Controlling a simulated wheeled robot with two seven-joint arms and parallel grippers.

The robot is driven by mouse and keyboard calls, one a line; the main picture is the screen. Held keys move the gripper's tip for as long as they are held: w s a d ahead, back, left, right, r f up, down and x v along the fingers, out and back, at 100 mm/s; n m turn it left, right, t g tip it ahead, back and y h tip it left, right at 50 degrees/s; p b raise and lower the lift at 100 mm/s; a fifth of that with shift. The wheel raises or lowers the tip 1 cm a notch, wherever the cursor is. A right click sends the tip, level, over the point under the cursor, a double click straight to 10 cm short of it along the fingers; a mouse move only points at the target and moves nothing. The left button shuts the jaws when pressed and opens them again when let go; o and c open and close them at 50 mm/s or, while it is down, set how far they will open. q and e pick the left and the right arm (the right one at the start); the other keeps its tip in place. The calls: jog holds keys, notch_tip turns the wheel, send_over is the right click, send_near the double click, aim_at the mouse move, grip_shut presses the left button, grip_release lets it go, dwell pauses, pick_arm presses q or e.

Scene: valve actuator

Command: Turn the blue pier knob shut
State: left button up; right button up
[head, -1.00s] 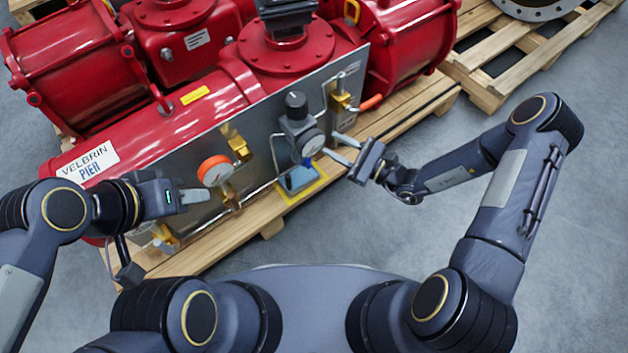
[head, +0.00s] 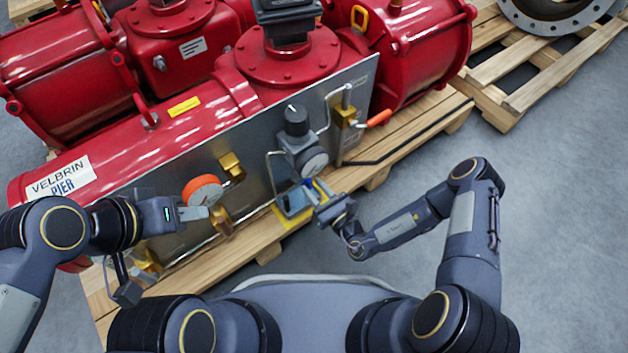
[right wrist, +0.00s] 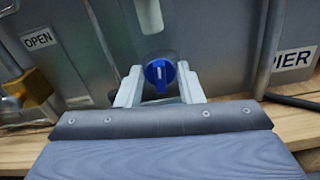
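The blue knob (right wrist: 160,73) shows in the right wrist view on a grey panel, its white mark pointing down. My right gripper (right wrist: 159,84) is open, with one finger on each side of the knob; I cannot tell whether they touch it. In the head view the knob (head: 308,182) is a small blue spot below the regulator and dial, with my right gripper (head: 317,191) at it.
An OPEN label (right wrist: 38,39) and a PIER label (right wrist: 294,60) flank the knob. The grey panel (head: 262,150) fronts the red actuator (head: 150,145) on a wooden pallet (head: 400,155). An orange-handled valve (head: 378,118) stands to the right. Metal tubes run close by.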

jog(key=shift+w+a, duration=0.1)
jog(key=shift+a, duration=0.05)
jog(key=shift+c, duration=0.4)
grip_shut()
